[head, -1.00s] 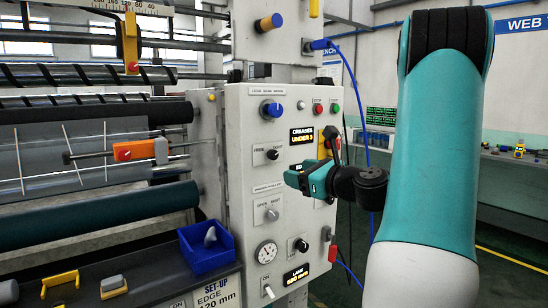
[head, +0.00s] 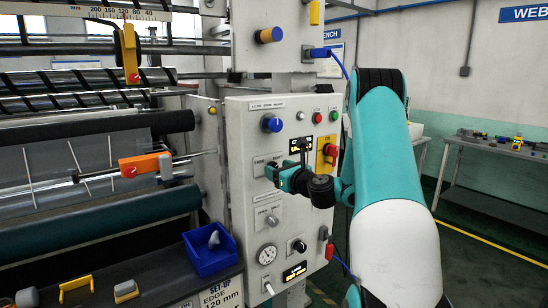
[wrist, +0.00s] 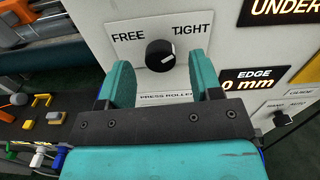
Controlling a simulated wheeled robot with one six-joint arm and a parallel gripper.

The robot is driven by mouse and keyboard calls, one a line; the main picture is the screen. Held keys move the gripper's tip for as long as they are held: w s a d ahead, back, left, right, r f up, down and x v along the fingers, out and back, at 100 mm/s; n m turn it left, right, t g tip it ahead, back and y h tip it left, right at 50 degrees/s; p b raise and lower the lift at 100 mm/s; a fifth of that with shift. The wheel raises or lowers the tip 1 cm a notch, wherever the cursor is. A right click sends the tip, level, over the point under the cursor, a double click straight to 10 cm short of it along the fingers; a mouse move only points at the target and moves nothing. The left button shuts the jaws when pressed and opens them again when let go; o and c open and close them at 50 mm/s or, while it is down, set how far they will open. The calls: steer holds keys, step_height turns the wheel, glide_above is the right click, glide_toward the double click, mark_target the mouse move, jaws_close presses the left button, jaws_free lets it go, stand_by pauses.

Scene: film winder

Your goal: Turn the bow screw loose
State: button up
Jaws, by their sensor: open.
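A round black knob (wrist: 160,55) sits on a white plate marked FREE and TIGHT in the wrist view. Its white pointer mark slants up to the right, toward TIGHT. I read no label naming it the bow screw. My gripper (wrist: 160,74) is open; its two teal fingers stand left and right of the knob's lower part, with the knob between them in the picture. I see gaps on both sides; depth to the panel cannot be told. In the head view my gripper (head: 272,174) is in front of the FREE plate and hides the knob.
The panel also has a blue knob (head: 272,124), a lower silver knob (head: 272,220), a gauge (head: 267,254) and a red switch (head: 328,153). A blue bin (head: 211,252) stands at lower left, below the rollers. A bench (head: 490,148) is at the right.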

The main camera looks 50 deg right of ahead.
steer(key=shift+p+x, duration=0.4)
steer(key=shift+x, duration=0.9)
steer(key=c, duration=0.9)
